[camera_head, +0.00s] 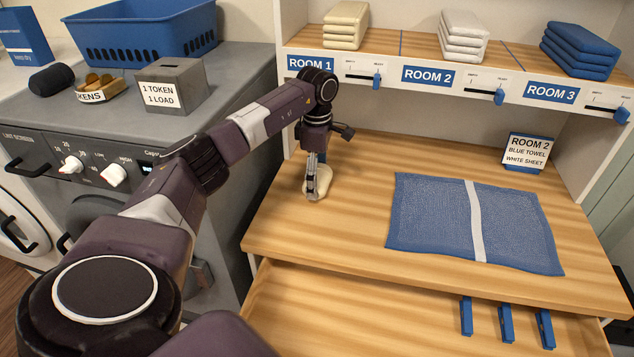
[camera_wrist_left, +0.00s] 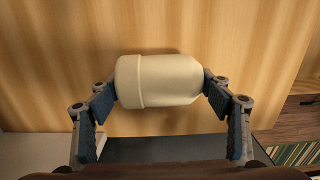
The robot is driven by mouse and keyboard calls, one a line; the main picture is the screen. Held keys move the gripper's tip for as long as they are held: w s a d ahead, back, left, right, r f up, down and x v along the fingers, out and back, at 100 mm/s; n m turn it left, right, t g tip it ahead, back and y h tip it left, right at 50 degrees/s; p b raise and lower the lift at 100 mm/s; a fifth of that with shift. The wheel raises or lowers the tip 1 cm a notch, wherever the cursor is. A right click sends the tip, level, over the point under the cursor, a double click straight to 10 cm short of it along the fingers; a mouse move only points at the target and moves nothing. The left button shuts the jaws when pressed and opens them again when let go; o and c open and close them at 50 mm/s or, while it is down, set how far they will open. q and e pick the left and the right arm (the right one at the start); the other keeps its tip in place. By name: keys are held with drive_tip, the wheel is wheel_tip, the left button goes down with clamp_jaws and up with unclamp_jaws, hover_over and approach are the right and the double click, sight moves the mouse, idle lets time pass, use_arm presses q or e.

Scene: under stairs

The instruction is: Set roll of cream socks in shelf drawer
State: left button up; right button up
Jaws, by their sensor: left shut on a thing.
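The roll of cream socks (camera_head: 324,182) is at the left part of the wooden counter (camera_head: 350,235). My left gripper (camera_head: 313,180) points down at it and is shut on it. In the left wrist view the roll (camera_wrist_left: 160,82) lies crosswise between the two fingers, with wood grain behind it. I cannot tell whether the roll touches the counter. Below the counter's front edge is a wooden drawer (camera_head: 350,310) that stands open, its front cut off by the picture. My right gripper is not in view.
Several blue pegs (camera_head: 506,322) are at the drawer's right part. A blue towel with a white stripe (camera_head: 430,220) lies flat on the counter, a ROOM 2 sign (camera_head: 527,150) behind it. A shelf with folded linens (camera_head: 460,35) overhangs the back. Grey machines (camera_head: 230,100) stand left.

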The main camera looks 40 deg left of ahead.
use_arm(q)
drive_tip(key=shift+r, duration=0.5)
wheel_tip(320, 180, up, 12)
drive_tip(key=b, duration=0.1)
wheel_tip(320, 180, up, 7)
drive_tip(key=p, duration=0.2)
hover_over(318, 173)
drive_tip(key=shift+s, duration=0.2)
